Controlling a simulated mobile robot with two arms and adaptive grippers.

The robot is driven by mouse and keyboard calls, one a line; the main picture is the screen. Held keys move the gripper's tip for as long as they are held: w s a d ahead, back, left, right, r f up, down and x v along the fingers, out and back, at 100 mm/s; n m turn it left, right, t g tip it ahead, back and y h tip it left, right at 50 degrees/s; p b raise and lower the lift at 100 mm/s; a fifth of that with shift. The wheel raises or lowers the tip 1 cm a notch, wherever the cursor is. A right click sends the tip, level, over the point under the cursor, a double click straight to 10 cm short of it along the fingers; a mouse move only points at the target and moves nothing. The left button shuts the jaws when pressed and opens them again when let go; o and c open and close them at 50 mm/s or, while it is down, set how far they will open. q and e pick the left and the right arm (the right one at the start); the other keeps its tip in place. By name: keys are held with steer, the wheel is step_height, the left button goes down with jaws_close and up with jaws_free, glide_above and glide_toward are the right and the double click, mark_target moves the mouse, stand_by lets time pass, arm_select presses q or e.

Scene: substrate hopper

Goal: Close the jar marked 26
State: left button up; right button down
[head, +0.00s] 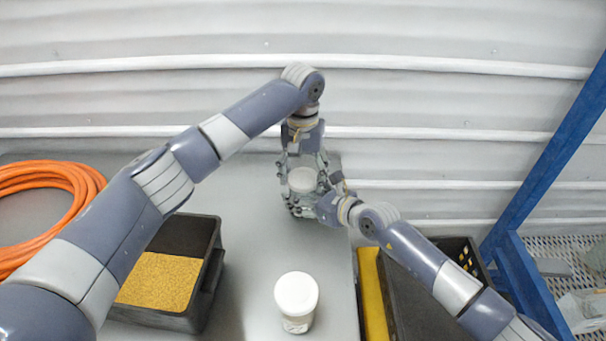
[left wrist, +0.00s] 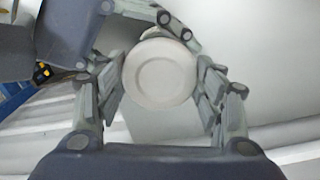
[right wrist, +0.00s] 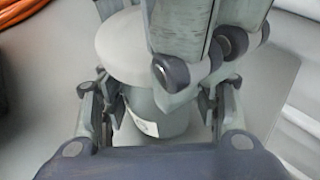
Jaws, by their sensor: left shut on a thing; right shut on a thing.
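A jar stands on the grey table near the back edge; its grey body (right wrist: 160,118) and pale label show in the right wrist view, but I cannot read the label. Its white lid (head: 302,180) is on top; the left wrist view shows the lid (left wrist: 160,74) from above. I cannot tell whether it is fully seated. My left gripper (head: 303,172) comes from above and is shut on the lid. My right gripper (head: 315,206) comes from the right and is shut on the jar body. A second white-lidded jar (head: 297,302) stands upright at the front, its label unreadable.
A black bin (head: 212,270) of yellow granules stands at the front left, partly behind my left arm. An orange hose (head: 50,180) lies at the far left. A black crate (head: 455,252) and blue frame (head: 550,165) are at the right. Table between bin and grippers is clear.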

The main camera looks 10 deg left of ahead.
arm_select(q)
steer(key=m, duration=0.5)
steer(key=shift+f, duration=0.1)
steer(key=o, duration=1.2)
steer(key=shift+r, duration=2.3)
steer(key=shift+c, duration=0.5)
